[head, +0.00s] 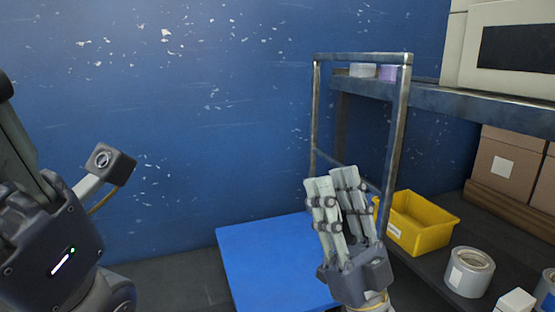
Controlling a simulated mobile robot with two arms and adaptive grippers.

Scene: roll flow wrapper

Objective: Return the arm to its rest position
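My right gripper (334,178) points upward in the lower middle of the head view, in front of the blue work surface and the metal shelf frame. Its two pale fingers stand apart with a narrow gap and nothing visible between them, so it looks open and empty. Dark parts of my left arm, with a small white light, fill the lower left corner. No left fingertips can be made out there.
A metal shelf frame (400,125) rises behind. A blue surface (262,262) lies to the left, bare where visible. Cardboard boxes (508,165) stand at right.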

